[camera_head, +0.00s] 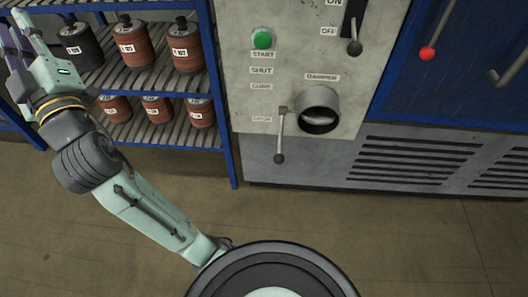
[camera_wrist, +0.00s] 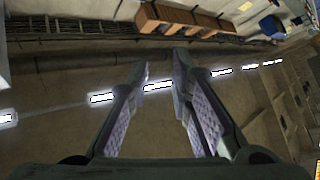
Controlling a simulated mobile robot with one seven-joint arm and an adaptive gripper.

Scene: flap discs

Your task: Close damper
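The damper lever (camera_head: 281,135) is on the grey control panel, left of a round pipe opening (camera_head: 319,110) under a DAMPER label. The lever hangs down from its pivot, with its dark knob at the bottom, beside the lowest label (camera_head: 262,119), which is too blurred to read. SHUT and another label stand higher on the panel. My gripper (camera_head: 14,38) is raised at the upper left, in front of the shelf and far from the lever. In the wrist view its two fingers (camera_wrist: 160,64) are apart with nothing between them. The lever is not in the wrist view.
A blue shelf rack (camera_head: 226,130) with several labelled reels stands left of the panel. A green start button (camera_head: 263,38), an ON/OFF lever (camera_head: 354,46) and a red-knobbed lever (camera_head: 428,53) are nearby. A vented grey base (camera_head: 350,178) runs below. The floor in front is clear.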

